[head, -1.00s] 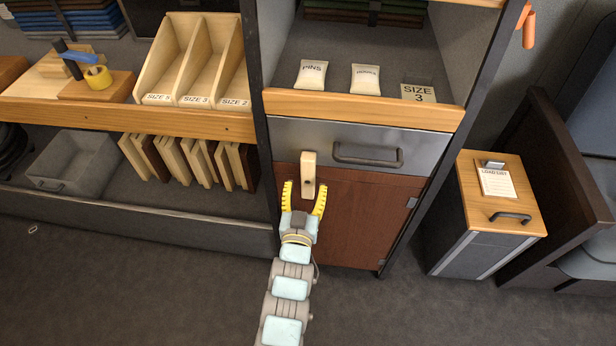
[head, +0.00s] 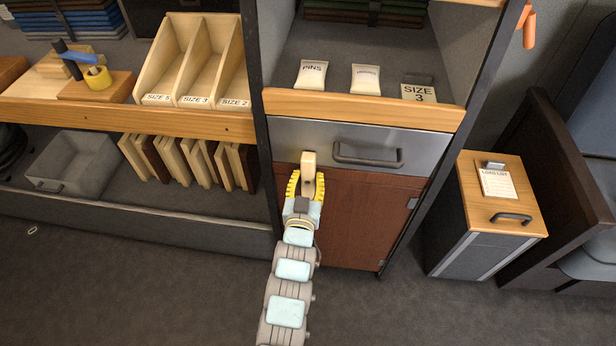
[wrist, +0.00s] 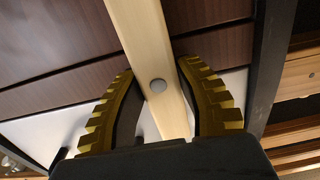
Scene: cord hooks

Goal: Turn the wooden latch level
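The wooden latch (head: 309,163) is a pale upright bar at the top left of the brown cabinet door (head: 358,215), just under the metal drawer. In the wrist view my gripper (wrist: 160,95) shows the right finger close to the latch edge and a gap at the left finger. The fingers are apart, not closed on it. The latch's lower part is hidden by my gripper in the head view.
The grey drawer (head: 290,135) with a dark handle (head: 368,155) sits directly above the door. A black post (head: 262,130) stands close on the left. Open floor (head: 170,285) lies in front. A small cabinet (head: 470,235) stands to the right.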

